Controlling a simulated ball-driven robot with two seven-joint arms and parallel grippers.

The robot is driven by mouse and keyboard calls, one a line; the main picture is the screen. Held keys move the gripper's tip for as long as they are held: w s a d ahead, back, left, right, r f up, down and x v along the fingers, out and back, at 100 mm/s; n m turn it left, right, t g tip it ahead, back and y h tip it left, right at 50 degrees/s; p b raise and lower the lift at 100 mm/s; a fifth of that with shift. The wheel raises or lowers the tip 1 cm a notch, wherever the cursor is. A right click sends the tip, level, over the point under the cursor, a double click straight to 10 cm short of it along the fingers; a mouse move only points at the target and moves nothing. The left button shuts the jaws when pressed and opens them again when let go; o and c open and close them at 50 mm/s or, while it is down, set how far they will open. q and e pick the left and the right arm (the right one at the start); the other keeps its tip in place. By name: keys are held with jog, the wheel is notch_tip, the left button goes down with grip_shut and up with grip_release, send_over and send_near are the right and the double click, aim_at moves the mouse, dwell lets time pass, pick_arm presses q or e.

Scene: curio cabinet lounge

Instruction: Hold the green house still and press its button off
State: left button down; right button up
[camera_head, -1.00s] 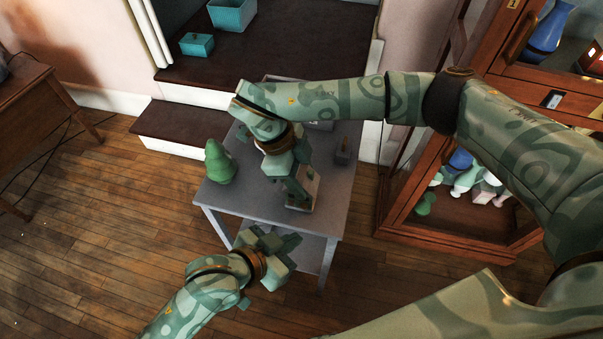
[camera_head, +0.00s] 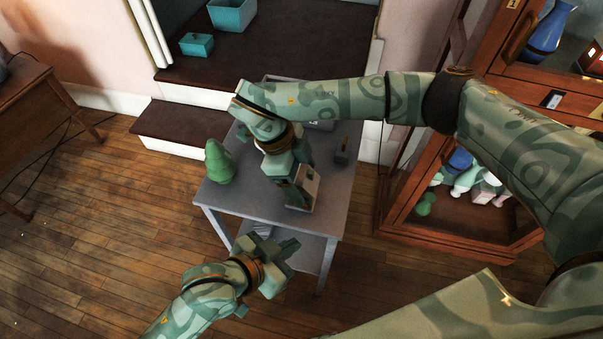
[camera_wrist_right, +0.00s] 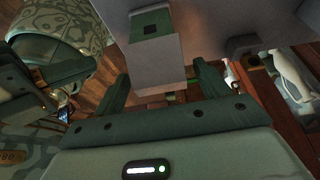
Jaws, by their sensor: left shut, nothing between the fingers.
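The small house (camera_head: 303,188) stands on the grey table near its front edge, with a pale wall showing and much of it hidden behind my right gripper. My right gripper (camera_head: 290,178) reaches down at the house from above. In the right wrist view, the fingers of my right gripper (camera_wrist_right: 163,80) stand apart on either side of a pale block with a dark green patch, which looks like the house (camera_wrist_right: 155,60); gaps show beside it. I cannot make out the button. My left gripper (camera_head: 288,248) is shut and empty, in front of the table and below its top.
The grey table (camera_head: 240,200) also bears a green tree figure (camera_head: 219,163) at left and a small dark grey block (camera_head: 342,152) at right. A glass cabinet (camera_head: 430,232) stands to the right. Dark steps with teal boxes (camera_head: 197,44) rise behind.

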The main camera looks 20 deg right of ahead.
jog(key=v, duration=1.2)
jog(key=shift+a+f, duration=0.1)
